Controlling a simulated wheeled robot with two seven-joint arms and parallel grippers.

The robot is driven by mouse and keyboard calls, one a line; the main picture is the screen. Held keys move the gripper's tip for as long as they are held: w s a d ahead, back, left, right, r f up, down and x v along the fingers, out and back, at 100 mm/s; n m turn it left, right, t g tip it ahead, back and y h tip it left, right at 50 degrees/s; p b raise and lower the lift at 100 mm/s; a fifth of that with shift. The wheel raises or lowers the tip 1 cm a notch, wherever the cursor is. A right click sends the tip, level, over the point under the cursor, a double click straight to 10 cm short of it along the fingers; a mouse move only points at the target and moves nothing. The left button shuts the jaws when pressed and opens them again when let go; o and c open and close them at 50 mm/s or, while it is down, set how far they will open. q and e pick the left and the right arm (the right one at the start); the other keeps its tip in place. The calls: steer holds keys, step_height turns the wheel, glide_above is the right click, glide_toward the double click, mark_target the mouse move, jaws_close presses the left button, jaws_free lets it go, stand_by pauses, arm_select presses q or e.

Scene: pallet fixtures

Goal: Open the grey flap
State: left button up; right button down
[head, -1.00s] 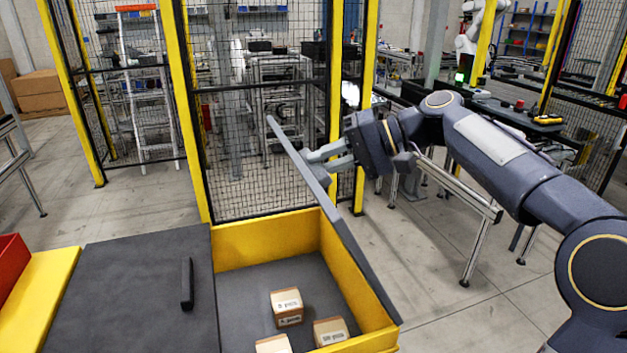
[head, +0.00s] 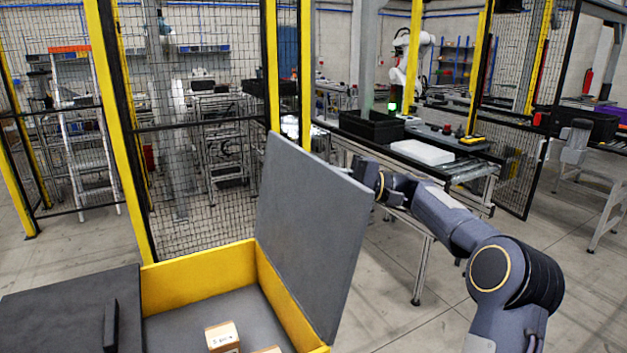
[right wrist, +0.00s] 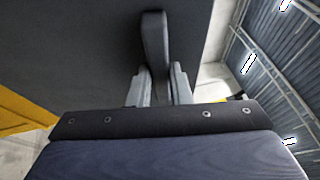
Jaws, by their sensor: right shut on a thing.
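The grey flap (head: 312,230) stands up along the right wall of the yellow-sided box (head: 200,278), its broad inner face toward the head camera, leaning slightly right. In the right wrist view the flap (right wrist: 85,60) fills the upper left, with a dark handle (right wrist: 154,35) on its outer face. My right gripper (right wrist: 158,75) is shut on that handle, one finger on each side. In the head view the flap hides the gripper and only the arm shows to its right. My left gripper is out of view.
A second grey flap (head: 60,300) with a dark handle (head: 110,325) lies flat at left. Cardboard boxes (head: 222,336) sit inside the open box. A mesh fence with a yellow post (head: 120,130) stands behind. A conveyor (head: 465,170) is at back right; floor between is free.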

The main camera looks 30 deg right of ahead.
steer(key=shift+d+f, duration=0.1)
steer(key=shift+d, duration=0.1)
stand_by(0.3)
steer(key=c, duration=1.3)
jaws_free()
steer(key=b+v, duration=0.1)
steer(key=v, duration=0.6)
steer(key=shift+s+d+f, duration=0.1)
steer(key=shift+d+f, duration=0.05)
steer(key=shift+d, duration=0.2)
